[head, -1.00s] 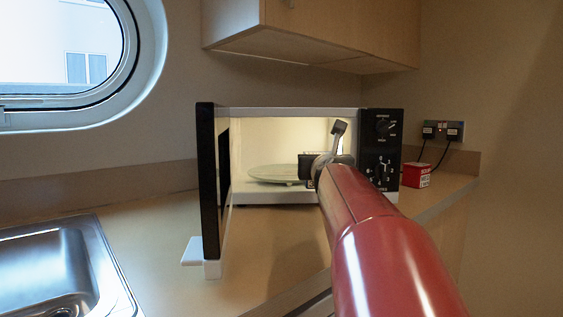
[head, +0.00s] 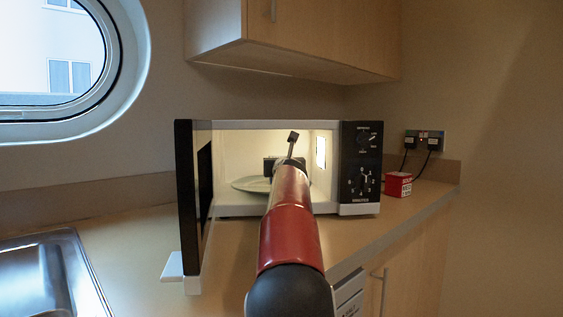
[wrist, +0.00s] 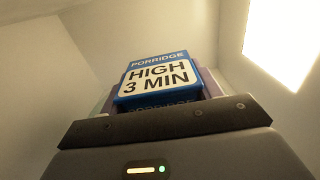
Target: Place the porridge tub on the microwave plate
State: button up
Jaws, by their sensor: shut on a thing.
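The porridge tub (wrist: 157,80), blue with a white label reading "HIGH 3 MIN", fills the middle of the wrist view, held in my gripper. In the head view the tub is hidden behind my gripper and arm. My gripper (head: 271,165) is inside the open microwave (head: 360,205), around the right part of the pale round microwave plate (head: 244,184). The plate's right side is hidden by my arm. I cannot tell whether the tub touches the plate.
The microwave door (head: 187,205) stands open on the left, and the control panel is on the right. A bright lamp panel (wrist: 284,38) is on the cavity wall. A red box (head: 398,184) stands right of the microwave. A sink (head: 45,270) is at the left.

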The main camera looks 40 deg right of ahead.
jog(key=shift+f+b, duration=0.1)
jog(key=shift+b, duration=0.2)
jog(key=shift+f, duration=0.15)
jog(key=o, duration=1.2)
jog(key=shift+s+a+r, duration=0.1)
jog(key=shift+s+r, duration=0.05)
jog(key=shift+r, duration=0.05)
jog(key=b+v, duration=0.1)
jog(key=v, duration=0.9)
jog(key=shift+s+b, duration=0.1)
jog(key=shift+b, duration=0.2)
jog(key=shift+v, duration=0.8)
